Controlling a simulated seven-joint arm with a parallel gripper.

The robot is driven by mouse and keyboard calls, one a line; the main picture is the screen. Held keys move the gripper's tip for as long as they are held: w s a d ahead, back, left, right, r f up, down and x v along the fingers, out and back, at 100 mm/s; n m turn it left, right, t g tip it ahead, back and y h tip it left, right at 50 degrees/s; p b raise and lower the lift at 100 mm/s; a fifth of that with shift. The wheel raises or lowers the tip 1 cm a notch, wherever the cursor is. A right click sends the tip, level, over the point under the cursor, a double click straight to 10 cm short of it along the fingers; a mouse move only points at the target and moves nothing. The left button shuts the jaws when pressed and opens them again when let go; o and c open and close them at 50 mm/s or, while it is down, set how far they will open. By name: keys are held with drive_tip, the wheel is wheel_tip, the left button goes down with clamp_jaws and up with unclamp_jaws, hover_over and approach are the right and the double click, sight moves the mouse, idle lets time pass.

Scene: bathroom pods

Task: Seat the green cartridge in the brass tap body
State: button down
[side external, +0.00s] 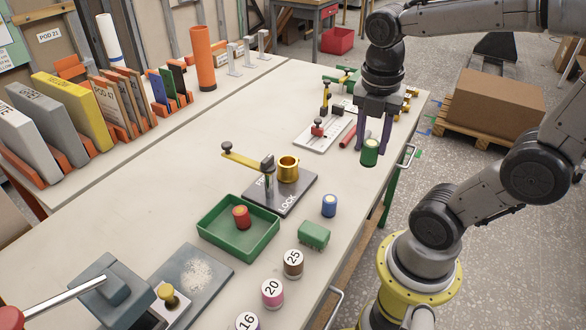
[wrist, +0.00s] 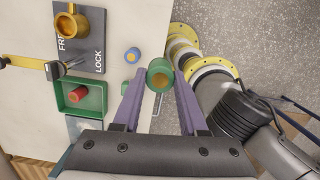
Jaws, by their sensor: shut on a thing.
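The green cartridge (side external: 370,152) has a pale yellow-green top. It hangs in my gripper (side external: 373,143) beside the right edge of the bench, clear of the tap. In the wrist view, the cartridge (wrist: 160,72) sits between my two purple fingertips (wrist: 159,80), shut on it. The brass tap body (side external: 288,171) is an open-topped cup on a dark plate (side external: 290,200) marked FREE and LOCK. It also shows at upper left in the wrist view (wrist: 71,25). A brass lever (side external: 240,160) with a dark knob points left, away from the cup's mouth.
A green tray (side external: 215,232) holds a red cartridge (side external: 241,217). A blue cartridge (side external: 329,205) and a green block (side external: 314,235) stand nearby. Numbered round pieces (side external: 272,292) line the front edge. A rail fixture (side external: 325,128) lies behind.

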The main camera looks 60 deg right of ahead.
drive_tip(key=w+d+f, duration=0.1)
drive_tip(key=w+f, duration=0.2)
drive_tip(key=w, duration=0.4)
drive_tip(key=w+d+f+n, duration=0.1)
drive_tip(key=w+f, duration=0.2)
drive_tip(key=w, duration=0.3)
drive_tip(key=w+d+f+n, duration=0.1)
drive_tip(key=w+f, duration=0.2)
drive_tip(key=w, duration=0.4)
drive_tip(key=shift+w+f, duration=0.15)
drive_tip(key=shift+w, duration=0.2)
wheel_tip(320, 180, down, 3)
drive_tip(key=shift+w+f, duration=0.1)
drive_tip(key=shift+f, duration=0.4)
drive_tip(key=shift+c, duration=2.2)
unclamp_jaws()
drive_tip(key=shift+r, duration=0.1)
drive_tip(key=shift+r, duration=0.2)
